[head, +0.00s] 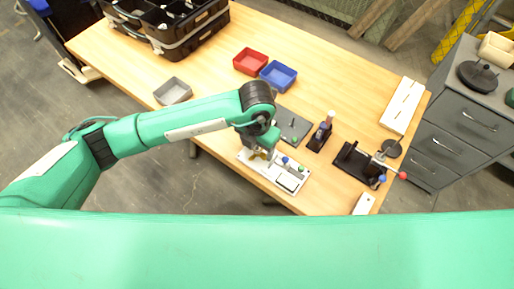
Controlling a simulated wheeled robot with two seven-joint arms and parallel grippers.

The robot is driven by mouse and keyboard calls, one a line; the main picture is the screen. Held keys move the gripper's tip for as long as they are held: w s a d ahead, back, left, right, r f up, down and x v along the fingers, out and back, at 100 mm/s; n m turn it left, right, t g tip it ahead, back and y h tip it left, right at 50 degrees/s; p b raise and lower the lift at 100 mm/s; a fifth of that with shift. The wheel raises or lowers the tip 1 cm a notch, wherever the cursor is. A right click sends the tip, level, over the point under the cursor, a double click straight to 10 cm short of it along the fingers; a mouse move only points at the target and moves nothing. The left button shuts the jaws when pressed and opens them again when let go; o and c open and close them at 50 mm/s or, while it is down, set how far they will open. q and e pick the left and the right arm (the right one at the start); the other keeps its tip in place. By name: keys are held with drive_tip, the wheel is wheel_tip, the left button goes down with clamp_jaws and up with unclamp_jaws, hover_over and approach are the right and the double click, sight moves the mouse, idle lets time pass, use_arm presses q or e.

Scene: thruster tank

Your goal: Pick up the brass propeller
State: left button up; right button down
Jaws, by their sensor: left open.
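My left arm reaches in from the left, and its gripper (257,152) points down over the left end of a white board (268,172) at the table's front edge. The gripper is open. A small brass-coloured piece, apparently the brass propeller (263,156), shows at the fingertips. It is partly hidden by the gripper, and I cannot tell whether the fingers touch it. My right gripper is not in view.
Blue and green knobs and a framed panel (289,182) sit on the white board. A grey plate (293,126), a dark stand (320,136) and a black fixture (356,164) stand close by. Red (250,61), blue (278,75) and grey (173,92) bins lie further back.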

use_arm(q)
drive_tip(key=shift+f, duration=0.3)
drive_tip(key=c, duration=0.6)
drive_tip(key=shift+c, duration=0.3)
drive_tip(key=shift+r, duration=0.2)
